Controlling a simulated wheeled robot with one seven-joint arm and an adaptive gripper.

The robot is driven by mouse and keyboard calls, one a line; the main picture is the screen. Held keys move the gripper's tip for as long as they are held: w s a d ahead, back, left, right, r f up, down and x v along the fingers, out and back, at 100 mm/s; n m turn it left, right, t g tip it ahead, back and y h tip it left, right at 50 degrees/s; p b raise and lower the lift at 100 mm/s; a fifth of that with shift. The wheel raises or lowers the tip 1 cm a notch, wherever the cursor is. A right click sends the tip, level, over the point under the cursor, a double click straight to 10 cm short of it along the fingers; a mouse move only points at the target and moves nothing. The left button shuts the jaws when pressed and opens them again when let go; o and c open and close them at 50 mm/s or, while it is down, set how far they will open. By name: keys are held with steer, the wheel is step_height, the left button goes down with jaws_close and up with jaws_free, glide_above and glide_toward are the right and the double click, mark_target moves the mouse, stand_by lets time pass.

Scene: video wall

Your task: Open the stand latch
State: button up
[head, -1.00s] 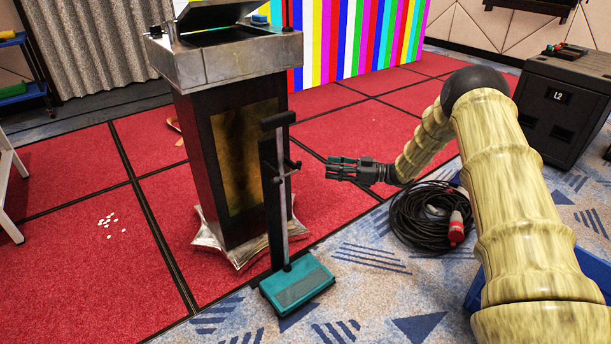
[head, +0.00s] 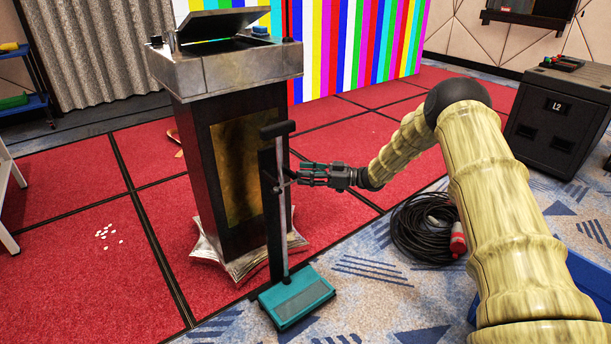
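A stand (head: 276,210) with a teal base (head: 298,300), a dark upright and a pale rod stands on the floor in front of the black pedestal. A small latch (head: 279,184) with a crossbar sits partway up its post. My gripper (head: 302,175) reaches in from the right at about the latch's height. Its fingertips are at or just beside the latch's right end; I cannot tell whether they touch it. The fingers are small and dark in this view, and whether they are open or shut does not show clearly.
The black pedestal (head: 203,175) with a metal console top (head: 225,68) stands right behind the stand. A coiled black cable (head: 424,228) lies on the floor to the right. A black case (head: 556,118) stands at the far right. Red carpet to the left is mostly clear.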

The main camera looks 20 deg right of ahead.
steer(key=shift+w+a, duration=0.1)
steer(key=shift+a, duration=0.05)
jaws_close()
stand_by(0.4)
